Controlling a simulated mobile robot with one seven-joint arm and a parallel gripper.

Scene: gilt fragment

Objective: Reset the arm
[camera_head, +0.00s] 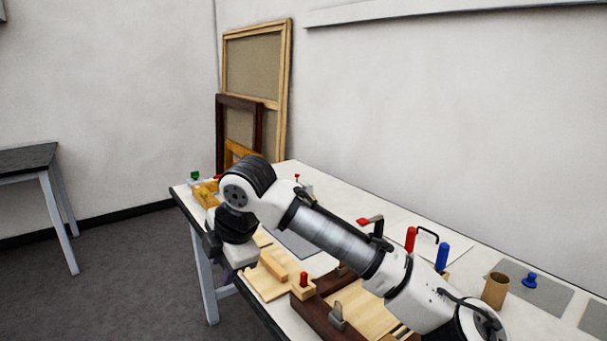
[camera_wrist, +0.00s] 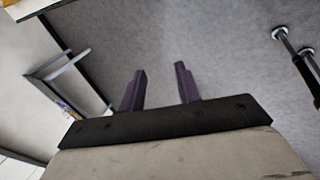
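My arm (camera_head: 335,240) reaches from the lower right across the white worktable. Its wrist bends downward at the table's left long edge. My gripper (camera_wrist: 158,78) shows in the wrist view with two purple fingers spread apart and nothing between them. Behind the fingers in that view is grey floor. In the head view the gripper's end is small and dark beside the table edge, and its fingers are hard to make out.
The worktable (camera_head: 335,192) holds wooden blocks, a red-handled tool (camera_head: 371,221), a red cylinder (camera_head: 410,239), a blue cylinder (camera_head: 442,257) and a cardboard tube (camera_head: 495,290). Frames (camera_head: 284,95) lean on the wall behind. A dark-topped table (camera_head: 28,158) stands left, with open floor between.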

